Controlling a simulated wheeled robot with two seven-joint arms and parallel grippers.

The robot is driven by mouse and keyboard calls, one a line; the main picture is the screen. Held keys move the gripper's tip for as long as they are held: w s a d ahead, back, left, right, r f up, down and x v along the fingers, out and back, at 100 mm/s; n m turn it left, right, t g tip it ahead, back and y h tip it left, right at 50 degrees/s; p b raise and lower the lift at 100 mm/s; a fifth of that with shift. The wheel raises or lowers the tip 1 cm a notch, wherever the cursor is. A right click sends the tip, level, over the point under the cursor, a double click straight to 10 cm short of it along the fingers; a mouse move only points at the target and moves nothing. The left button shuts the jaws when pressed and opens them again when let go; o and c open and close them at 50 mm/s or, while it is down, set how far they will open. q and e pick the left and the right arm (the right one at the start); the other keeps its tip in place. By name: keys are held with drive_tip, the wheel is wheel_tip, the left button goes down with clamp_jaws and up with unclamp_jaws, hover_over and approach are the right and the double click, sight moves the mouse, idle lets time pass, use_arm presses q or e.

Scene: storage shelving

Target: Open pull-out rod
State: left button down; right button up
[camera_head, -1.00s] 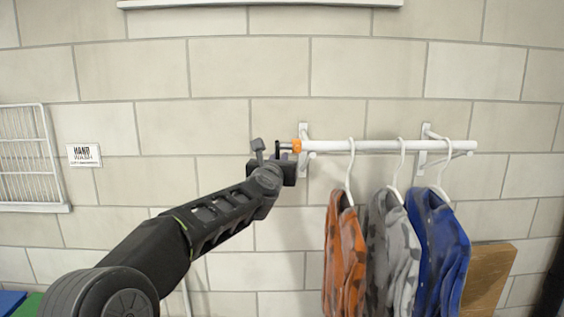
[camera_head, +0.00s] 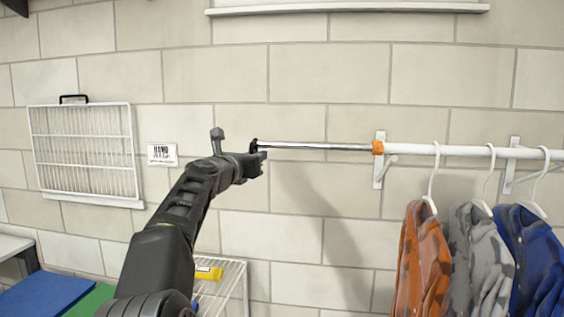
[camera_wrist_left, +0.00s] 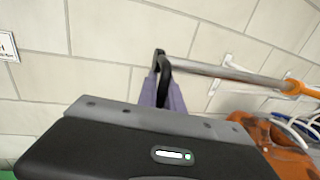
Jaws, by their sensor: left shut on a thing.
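The pull-out rod (camera_head: 315,146) is a thin metal bar extending left from the orange collar (camera_head: 378,147) of a white wall-mounted rail (camera_head: 450,150). The rod also shows in the left wrist view (camera_wrist_left: 225,73), with a black hooked end (camera_wrist_left: 160,62). My left gripper (camera_head: 258,157) is shut on the rod's black end, and its purple fingers (camera_wrist_left: 167,92) show around it in the left wrist view. A long stretch of bare rod lies between the gripper and the collar. My right gripper is in no view.
Orange, grey and blue shirts (camera_head: 425,262) hang from the white rail at right. A white wire rack (camera_head: 85,150) and a small sign (camera_head: 162,154) are on the wall at left. A wire shelf (camera_head: 232,285) stands below the arm.

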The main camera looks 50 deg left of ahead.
use_arm(q)
drive_tip(key=shift+s+a, duration=0.45)
drive_tip(key=shift+a, duration=0.1)
drive_tip(key=c, duration=1.5)
unclamp_jaws()
drive_tip(key=b+v, duration=0.1)
drive_tip(key=v, duration=0.6)
drive_tip(key=shift+s+d+b, duration=0.25)
drive_tip(key=shift+s+b, duration=0.1)
drive_tip(key=shift+b, duration=0.05)
drive_tip(key=shift+f, duration=0.1)
